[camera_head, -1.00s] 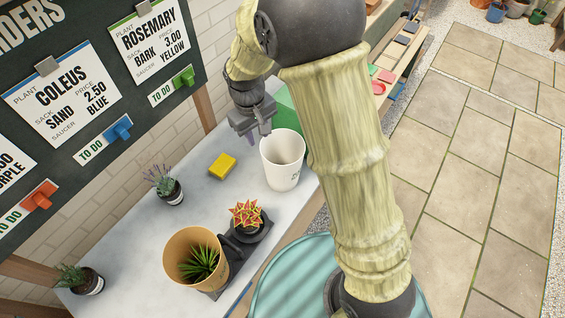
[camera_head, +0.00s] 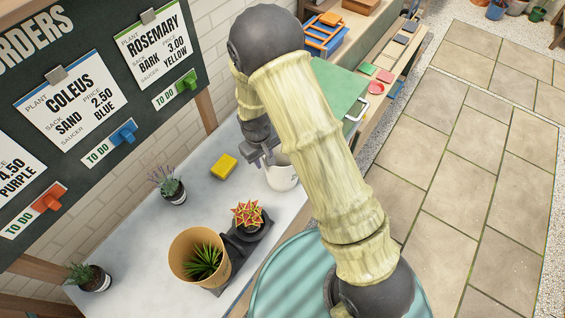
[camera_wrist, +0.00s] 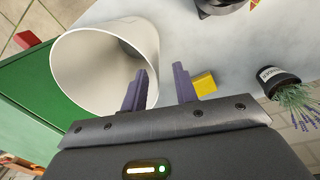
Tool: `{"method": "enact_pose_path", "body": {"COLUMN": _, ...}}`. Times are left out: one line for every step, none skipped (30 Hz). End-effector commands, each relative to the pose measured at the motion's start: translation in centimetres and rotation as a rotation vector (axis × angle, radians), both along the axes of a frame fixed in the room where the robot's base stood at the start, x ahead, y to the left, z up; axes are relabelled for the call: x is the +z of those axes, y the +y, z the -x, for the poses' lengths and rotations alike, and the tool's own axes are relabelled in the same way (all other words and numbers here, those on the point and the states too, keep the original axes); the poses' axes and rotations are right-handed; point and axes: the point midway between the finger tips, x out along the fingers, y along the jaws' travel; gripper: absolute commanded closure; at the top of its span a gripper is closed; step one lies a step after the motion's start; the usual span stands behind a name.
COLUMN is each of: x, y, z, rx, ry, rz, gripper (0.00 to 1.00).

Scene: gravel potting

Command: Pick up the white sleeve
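The white sleeve (camera_head: 281,178) stands upright on the table, open at the top, partly hidden behind my arm in the head view. In the wrist view the sleeve (camera_wrist: 92,62) shows its hollow inside and its near rim. My gripper (camera_head: 262,158) is at the sleeve's upper left rim. In the wrist view my gripper (camera_wrist: 160,88) has its two fingers spread apart, with the left finger overlapping the sleeve's opening and the right finger outside it. The sleeve's wall lies toward the gap between them. Contact cannot be told.
A yellow block (camera_head: 223,167) lies left of the sleeve. A potted lavender (camera_head: 168,184), a tan sleeve with a plant (camera_head: 183,256) and a red-green succulent (camera_head: 248,216) stand on the white table (camera_head: 140,225). A green box (camera_head: 345,95) is behind the sleeve.

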Motion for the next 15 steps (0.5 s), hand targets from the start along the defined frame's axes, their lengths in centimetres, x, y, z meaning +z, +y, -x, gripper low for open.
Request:
{"method": "enact_pose_path", "body": {"x": 0.0, "y": 0.0, "z": 0.0, "rx": 0.0, "ry": 0.0, "rz": 0.0, "gripper": 0.71}}
{"method": "enact_pose_path", "body": {"x": 0.0, "y": 0.0, "z": 0.0, "rx": 0.0, "ry": 0.0, "rz": 0.0, "gripper": 0.71}}
{"method": "enact_pose_path", "body": {"x": 0.0, "y": 0.0, "z": 0.0, "rx": 0.0, "ry": 0.0, "rz": 0.0, "gripper": 0.71}}
{"method": "enact_pose_path", "body": {"x": 0.0, "y": 0.0, "z": 0.0, "rx": 0.0, "ry": 0.0, "rz": 0.0, "gripper": 0.71}}
{"method": "enact_pose_path", "body": {"x": 0.0, "y": 0.0, "z": 0.0, "rx": 0.0, "ry": 0.0, "rz": 0.0, "gripper": 0.71}}
{"method": "enact_pose_path", "body": {"x": 0.0, "y": 0.0, "z": 0.0, "rx": 0.0, "ry": 0.0, "rz": 0.0, "gripper": 0.71}}
{"method": "enact_pose_path", "body": {"x": 0.0, "y": 0.0, "z": 0.0, "rx": 0.0, "ry": 0.0, "rz": 0.0, "gripper": 0.71}}
{"method": "enact_pose_path", "body": {"x": -0.1, "y": 0.0, "z": 0.0, "rx": 0.0, "ry": 0.001, "rz": 0.001, "gripper": 0.71}}
{"method": "enact_pose_path", "body": {"x": -0.2, "y": -0.1, "z": 0.0, "rx": 0.0, "ry": 0.002, "rz": 0.001, "gripper": 0.71}}
{"method": "enact_pose_path", "body": {"x": -0.3, "y": -0.1, "z": 0.0, "rx": 0.0, "ry": 0.003, "rz": 0.001, "gripper": 0.71}}
{"method": "enact_pose_path", "body": {"x": -0.5, "y": -0.2, "z": -0.1, "rx": 0.0, "ry": 0.004, "rz": 0.001, "gripper": 0.71}}
{"method": "enact_pose_path", "body": {"x": -0.8, "y": -0.2, "z": -0.1, "rx": 0.0, "ry": 0.002, "rz": 0.002, "gripper": 0.71}}
{"method": "enact_pose_path", "body": {"x": -1.0, "y": -0.3, "z": -0.2, "rx": 0.0, "ry": 0.002, "rz": 0.002, "gripper": 0.71}}
{"method": "enact_pose_path", "body": {"x": -1.3, "y": -0.3, "z": -0.2, "rx": 0.0, "ry": 0.004, "rz": 0.001, "gripper": 0.71}}
{"method": "enact_pose_path", "body": {"x": -1.6, "y": -0.4, "z": -0.2, "rx": 0.0, "ry": 0.004, "rz": 0.001, "gripper": 0.71}}
